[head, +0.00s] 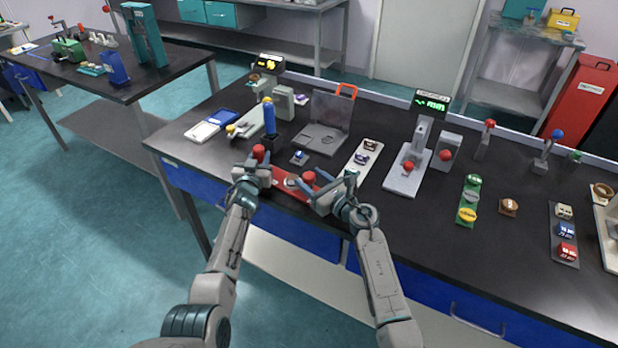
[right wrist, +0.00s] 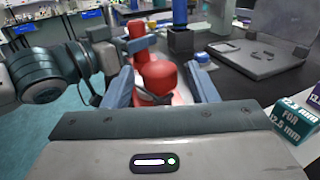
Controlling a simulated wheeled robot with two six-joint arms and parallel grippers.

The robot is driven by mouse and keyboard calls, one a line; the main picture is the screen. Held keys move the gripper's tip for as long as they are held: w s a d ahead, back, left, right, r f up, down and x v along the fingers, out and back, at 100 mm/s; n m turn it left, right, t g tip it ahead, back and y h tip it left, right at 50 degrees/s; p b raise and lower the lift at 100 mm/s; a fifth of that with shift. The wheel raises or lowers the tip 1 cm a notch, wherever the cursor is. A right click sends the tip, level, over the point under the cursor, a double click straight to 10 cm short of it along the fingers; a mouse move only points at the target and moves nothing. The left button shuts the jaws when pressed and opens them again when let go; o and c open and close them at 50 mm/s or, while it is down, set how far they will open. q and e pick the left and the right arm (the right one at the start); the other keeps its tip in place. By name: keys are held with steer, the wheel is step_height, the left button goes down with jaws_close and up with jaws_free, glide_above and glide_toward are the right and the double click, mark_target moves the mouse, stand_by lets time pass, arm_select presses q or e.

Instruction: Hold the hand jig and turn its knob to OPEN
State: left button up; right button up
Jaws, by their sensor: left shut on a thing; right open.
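The hand jig is a red plate (head: 288,184) lying at the front edge of the black bench, with a red ball-topped post (head: 259,152) at its left end and a red knob (head: 308,177) at its right. My left gripper (head: 257,167) is shut on the jig at the left post; its fingertips are partly hidden. My right gripper (head: 311,187) is open around the knob. In the right wrist view the knob (right wrist: 160,76) sits between my two blue fingers, with a gap on the right side. I cannot read any OPEN mark.
A blue-topped post (head: 268,118) stands just behind the jig. A grey plate fixture with an orange handle (head: 346,90) and a pale strip with small blocks (head: 358,172) stand behind and right.

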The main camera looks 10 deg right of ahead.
steer(key=shift+w+a, duration=0.4)
steer(key=shift+w, duration=0.2)
steer(key=c, duration=1)
steer(key=shift+o, duration=0.2)
steer(key=shift+n+g+y, duration=0.4)
steer(key=shift+y, duration=0.1)
steer(key=n+g+y, duration=0.4)
steer(key=shift+w+g, duration=0.1)
steer(key=shift+g, duration=0.2)
steer(key=n+g+y, duration=0.1)
steer(key=n+g, duration=0.1)
steer(key=g, duration=0.1)
steer(key=n+g+y, duration=0.1)
steer(key=n+g, duration=0.1)
steer(key=g, duration=0.1)
steer(key=shift+y, duration=0.3)
steer(key=shift+n+g, duration=0.7)
steer(key=shift+g, duration=0.3)
steer(key=shift+s+g, duration=0.2)
steer(key=shift+g, duration=0.1)
